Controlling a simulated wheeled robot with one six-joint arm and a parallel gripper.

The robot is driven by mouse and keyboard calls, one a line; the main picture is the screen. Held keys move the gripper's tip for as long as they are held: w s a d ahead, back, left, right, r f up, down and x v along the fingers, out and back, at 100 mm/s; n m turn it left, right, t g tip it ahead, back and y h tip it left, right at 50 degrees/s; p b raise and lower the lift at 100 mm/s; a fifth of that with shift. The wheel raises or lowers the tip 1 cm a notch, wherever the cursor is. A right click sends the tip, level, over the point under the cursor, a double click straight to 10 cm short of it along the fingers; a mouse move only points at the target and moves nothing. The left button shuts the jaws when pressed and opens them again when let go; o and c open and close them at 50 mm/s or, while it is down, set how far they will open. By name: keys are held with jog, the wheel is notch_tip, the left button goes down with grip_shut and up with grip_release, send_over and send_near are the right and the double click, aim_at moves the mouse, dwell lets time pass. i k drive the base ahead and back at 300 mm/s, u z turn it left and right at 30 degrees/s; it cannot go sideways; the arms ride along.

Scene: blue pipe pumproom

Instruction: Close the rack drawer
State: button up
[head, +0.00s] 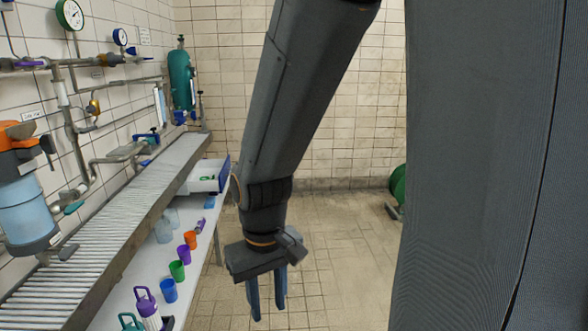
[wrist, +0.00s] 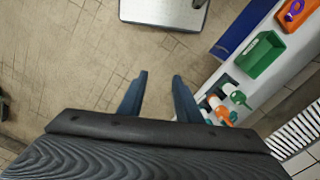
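The rack drawer (head: 203,178) is white with a blue front (head: 224,174). In the head view it stands out from under the roller conveyor, pulled open toward the aisle. In the wrist view its blue front (wrist: 241,28) is at the upper right, and a green bin (wrist: 261,54) and an orange item (wrist: 296,12) show beside it. My gripper (head: 267,301) is open and empty, pointing down over the floor, to the right of the drawer and nearer the camera. In the wrist view the fingers (wrist: 160,80) are apart, left of the blue front and not touching it.
The roller conveyor (head: 130,205) runs along the left wall above a white shelf (head: 140,275) with several coloured cups. A teal gas cylinder (head: 181,80) stands at the back. A pale plate (wrist: 165,12) lies ahead in the wrist view.

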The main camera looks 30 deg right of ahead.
aim_at(212, 173)
jog(key=z, duration=0.45)
jog(key=i, duration=3.25)
jog(key=u, duration=0.15)
